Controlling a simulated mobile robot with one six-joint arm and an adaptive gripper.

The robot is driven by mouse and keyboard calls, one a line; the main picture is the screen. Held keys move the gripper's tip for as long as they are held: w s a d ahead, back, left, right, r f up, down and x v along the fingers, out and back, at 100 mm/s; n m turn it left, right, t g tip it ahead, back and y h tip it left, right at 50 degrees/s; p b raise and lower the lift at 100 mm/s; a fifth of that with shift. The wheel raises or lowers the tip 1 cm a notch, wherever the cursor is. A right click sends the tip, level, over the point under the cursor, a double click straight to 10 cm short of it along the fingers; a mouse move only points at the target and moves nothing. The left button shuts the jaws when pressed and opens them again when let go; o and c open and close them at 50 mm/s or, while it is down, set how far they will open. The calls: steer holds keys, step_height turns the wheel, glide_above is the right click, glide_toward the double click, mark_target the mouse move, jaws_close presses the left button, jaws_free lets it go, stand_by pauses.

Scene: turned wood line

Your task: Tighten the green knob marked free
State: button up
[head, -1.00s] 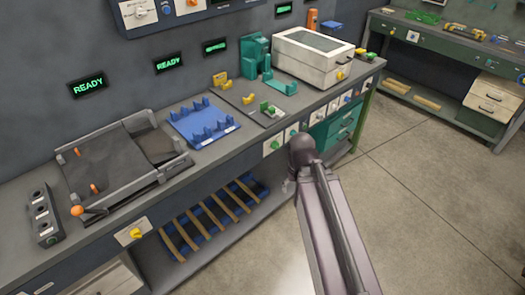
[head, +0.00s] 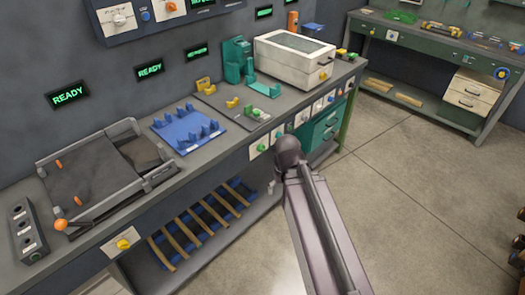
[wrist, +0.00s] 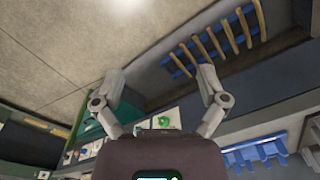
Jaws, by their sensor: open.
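A green knob (head: 262,147) sits on a white plate on the front face of the workbench (head: 215,158). A second green or teal knob (head: 279,135) is on the plate to its right. The lettering on the plates is too small to read, so I cannot tell which is marked free. In the wrist view a green knob (wrist: 163,122) on a white plate shows between the fingers, above the gripper body. My gripper (wrist: 160,80) is open, with nothing seen between its fingertips. In the head view the gripper is hidden; my arm ends near the knob panel.
On the bench stand a blue rack (head: 187,128), a grey tray (head: 103,190) with orange parts and a white box (head: 290,62). A yellow knob (head: 123,244) is on the bench front at left. A slatted shelf (head: 205,222) lies below. Open floor (head: 410,190) is at right.

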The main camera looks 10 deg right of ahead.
steer(key=w+a+f+n+t+y+b, duration=0.2)
steer(key=w+f+n+y+b, duration=0.15)
steer(key=w+f+b, duration=0.45)
steer(key=n+t+y+b, duration=0.6)
steer(key=t+b, duration=0.7)
steer(key=b, duration=1.4)
glide_toward(264, 150)
steer(key=s+d+m, duration=0.1)
steer(key=s+d, duration=0.1)
steer(key=shift+w+y, duration=0.15)
steer(key=shift+y, duration=0.3)
steer(key=shift+w, duration=0.15)
steer(key=x, duration=1.3)
steer(key=shift+w+a+f, duration=0.15)
steer(key=shift+a+f, duration=0.05)
steer(key=shift+a, duration=0.05)
steer(key=c, duration=1.1)
